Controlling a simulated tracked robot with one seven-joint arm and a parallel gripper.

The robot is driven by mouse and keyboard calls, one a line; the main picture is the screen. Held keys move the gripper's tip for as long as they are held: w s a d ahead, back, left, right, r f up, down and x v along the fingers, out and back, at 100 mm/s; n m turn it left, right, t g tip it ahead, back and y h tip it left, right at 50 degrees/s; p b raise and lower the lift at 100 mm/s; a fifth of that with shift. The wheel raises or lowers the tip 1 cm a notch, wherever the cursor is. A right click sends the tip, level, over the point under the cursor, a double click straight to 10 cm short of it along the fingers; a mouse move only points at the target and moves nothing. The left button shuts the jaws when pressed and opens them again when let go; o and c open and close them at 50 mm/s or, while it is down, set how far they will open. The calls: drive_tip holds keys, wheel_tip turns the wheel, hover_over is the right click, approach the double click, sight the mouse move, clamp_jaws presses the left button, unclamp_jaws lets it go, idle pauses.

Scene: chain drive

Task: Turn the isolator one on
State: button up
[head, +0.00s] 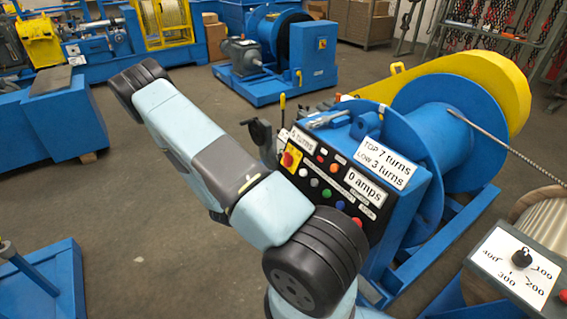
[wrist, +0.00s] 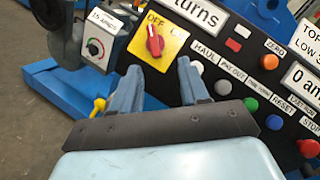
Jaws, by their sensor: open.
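The isolator is a red rotary knob (wrist: 155,43) on a yellow plate marked OFF, with a second, less clear label to the right. Its handle stands roughly upright in the wrist view; I cannot tell for sure which mark it points at. In the head view the isolator (head: 288,158) is at the left end of the black control panel, just past my arm. My gripper (wrist: 158,68) is open and empty in the wrist view. Its two fingertips appear just below the knob, one on each side, with no clear contact. In the head view my arm hides the gripper.
The black panel (wrist: 243,68) carries several coloured buttons right of the isolator. A small dial box (wrist: 98,44) is close on the left, and a yellow-tipped lever (wrist: 98,106) is below it. The blue winch drum (head: 440,130) stands behind the panel. Open floor (head: 160,240) is at left.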

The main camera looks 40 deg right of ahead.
sight(287, 160)
drive_tip(key=shift+n+t, duration=0.4)
drive_tip(key=shift+n, duration=0.1)
drive_tip(key=x, duration=0.4)
drive_tip(key=f+x, duration=0.1)
drive_tip(key=x, duration=0.4)
drive_tip(key=f+x, duration=0.1)
drive_tip(key=x, duration=0.3)
drive_tip(key=shift+w+d, duration=0.25)
drive_tip(key=shift+d, duration=0.1)
drive_tip(key=shift+c, duration=0.3)
clamp_jaws()
